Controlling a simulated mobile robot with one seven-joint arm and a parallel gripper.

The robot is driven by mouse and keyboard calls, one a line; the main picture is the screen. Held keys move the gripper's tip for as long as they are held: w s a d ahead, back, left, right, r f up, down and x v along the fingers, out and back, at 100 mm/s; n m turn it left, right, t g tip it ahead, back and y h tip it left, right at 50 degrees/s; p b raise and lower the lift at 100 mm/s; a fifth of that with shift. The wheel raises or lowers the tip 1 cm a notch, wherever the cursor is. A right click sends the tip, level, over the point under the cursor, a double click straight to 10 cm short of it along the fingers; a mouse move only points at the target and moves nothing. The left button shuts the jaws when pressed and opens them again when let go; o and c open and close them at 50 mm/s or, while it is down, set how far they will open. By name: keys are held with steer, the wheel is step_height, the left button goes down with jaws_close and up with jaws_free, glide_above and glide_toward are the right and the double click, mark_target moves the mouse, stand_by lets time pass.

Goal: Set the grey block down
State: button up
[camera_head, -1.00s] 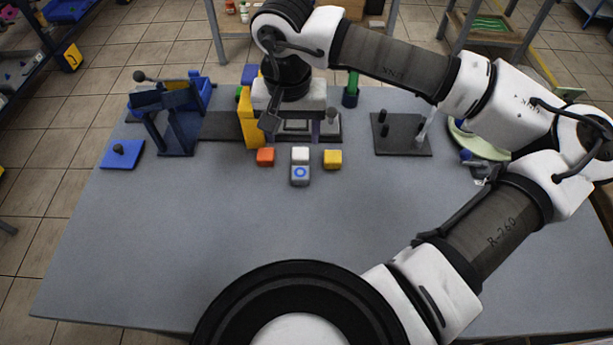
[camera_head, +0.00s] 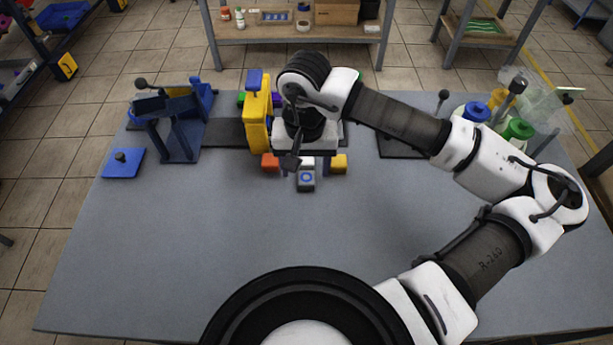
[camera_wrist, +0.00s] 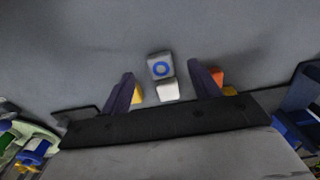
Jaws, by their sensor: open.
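The grey block (camera_head: 306,180), with a blue ring on its top face, rests on the table in front of the white block (camera_head: 307,162). In the wrist view the grey block (camera_wrist: 161,67) and the white block (camera_wrist: 168,90) look close together; whether they touch is unclear. My gripper (camera_head: 306,166) is open and empty above the blocks. In the wrist view its fingertips (camera_wrist: 161,76) are spread on either side of the grey and white blocks, with gaps to both. Its height above the table is hard to judge.
An orange block (camera_head: 270,163) and a yellow block (camera_head: 339,163) flank the white one. A tall yellow fixture (camera_head: 256,120), a dark blue stand (camera_head: 176,135) and a blue plate (camera_head: 123,163) are to the left. The front of the table (camera_head: 180,250) is clear.

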mark_target(306, 183)
steer(key=shift+w+d+f+p, duration=0.1)
steer(key=shift+f+p, duration=1.1)
steer(key=shift+f, duration=1.55)
steer(key=c, duration=1.1)
steer(key=shift+c, duration=0.2)
step_height(306, 183, up, 20)
steer(key=b, duration=0.3)
steer(key=shift+b, duration=0.4)
